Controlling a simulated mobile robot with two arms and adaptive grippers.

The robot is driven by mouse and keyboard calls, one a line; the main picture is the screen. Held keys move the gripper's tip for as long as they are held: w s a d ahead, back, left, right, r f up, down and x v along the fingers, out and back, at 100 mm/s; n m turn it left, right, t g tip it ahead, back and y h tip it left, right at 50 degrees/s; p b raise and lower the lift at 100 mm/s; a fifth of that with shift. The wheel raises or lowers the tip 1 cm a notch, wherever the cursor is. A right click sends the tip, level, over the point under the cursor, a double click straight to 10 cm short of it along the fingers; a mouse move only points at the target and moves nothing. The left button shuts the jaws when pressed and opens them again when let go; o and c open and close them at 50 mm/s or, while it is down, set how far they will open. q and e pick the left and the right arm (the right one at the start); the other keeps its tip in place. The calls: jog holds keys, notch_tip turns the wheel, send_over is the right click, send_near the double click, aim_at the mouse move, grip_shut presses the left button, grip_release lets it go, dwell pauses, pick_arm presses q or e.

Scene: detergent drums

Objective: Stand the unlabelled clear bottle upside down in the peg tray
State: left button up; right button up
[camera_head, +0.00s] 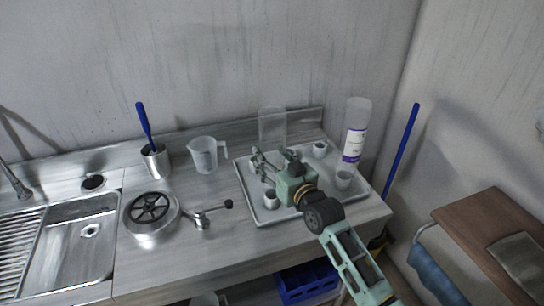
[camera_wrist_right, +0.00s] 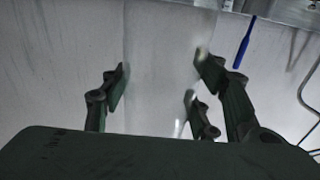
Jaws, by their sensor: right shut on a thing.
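The unlabelled clear bottle (camera_head: 272,126) rises behind my right gripper (camera_head: 270,162) at the back left of the peg tray (camera_head: 248,205). My right gripper is shut on it. In the right wrist view the see-through bottle (camera_wrist_right: 160,75) stands between the fingers (camera_wrist_right: 160,90). Its lower end is hidden by the gripper, so I cannot tell whether it touches the tray or a peg. White pegs show at the back (camera_head: 320,149), right (camera_head: 343,179) and front left (camera_head: 271,199) of the tray. My left gripper is not in view.
A tall clear bottle with a white and purple label (camera_head: 355,135) stands at the tray's right back. A measuring jug (camera_head: 203,156), a steel cup with a blue-handled brush (camera_head: 154,160) and a round steel drum (camera_head: 151,217) stand left. A sink (camera_head: 75,245) is farther left.

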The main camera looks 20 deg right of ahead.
jog(key=shift+f+b, duration=0.6)
jog(key=shift+f, duration=0.4)
jog(key=o, duration=1.2)
jog(key=shift+s, duration=0.1)
jog(key=v, duration=1.2)
jog(key=shift+r, duration=0.1)
